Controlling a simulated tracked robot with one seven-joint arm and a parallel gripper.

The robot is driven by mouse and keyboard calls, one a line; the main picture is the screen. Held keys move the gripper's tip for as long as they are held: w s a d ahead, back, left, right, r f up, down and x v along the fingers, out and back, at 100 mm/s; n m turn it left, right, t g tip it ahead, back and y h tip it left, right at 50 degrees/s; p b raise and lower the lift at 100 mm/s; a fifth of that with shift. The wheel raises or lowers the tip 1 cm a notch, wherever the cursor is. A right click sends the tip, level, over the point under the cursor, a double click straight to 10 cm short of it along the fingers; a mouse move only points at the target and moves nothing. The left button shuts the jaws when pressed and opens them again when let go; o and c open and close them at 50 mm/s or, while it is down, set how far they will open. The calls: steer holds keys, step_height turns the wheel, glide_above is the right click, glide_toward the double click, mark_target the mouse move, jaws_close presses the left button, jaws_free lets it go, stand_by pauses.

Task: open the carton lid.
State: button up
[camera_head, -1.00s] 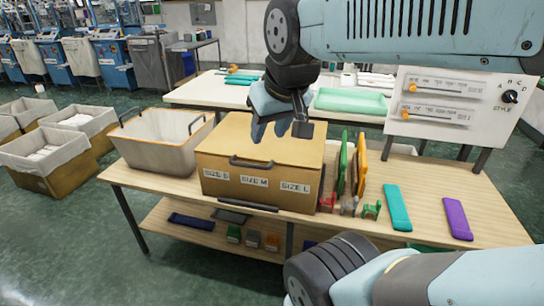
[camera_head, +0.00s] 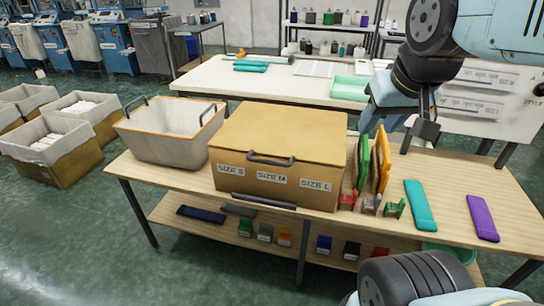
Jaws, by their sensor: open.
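The carton (camera_head: 262,187) is a brown box on the wooden table, with labels SIZE S, SIZE M and SIZE L on its front. Its lid (camera_head: 285,132) lies flat and closed on top. A dark handle (camera_head: 270,159) sits at the lid's front edge, and another dark bar runs along the carton's lower front.
A white bin (camera_head: 165,135) with handles stands left of the carton. Upright green and orange panels (camera_head: 375,168) stand close on its right. A teal knit piece (camera_head: 419,205) and a purple one (camera_head: 482,217) lie farther right.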

steer(key=n+t+h, duration=0.6)
steer(key=n+h, duration=0.4)
steer(key=h, duration=0.1)
glide_toward(269, 163)
steer(key=x, duration=1)
steer(key=shift+w+f, duration=0.25)
steer(key=shift+w, duration=0.15)
jaws_close()
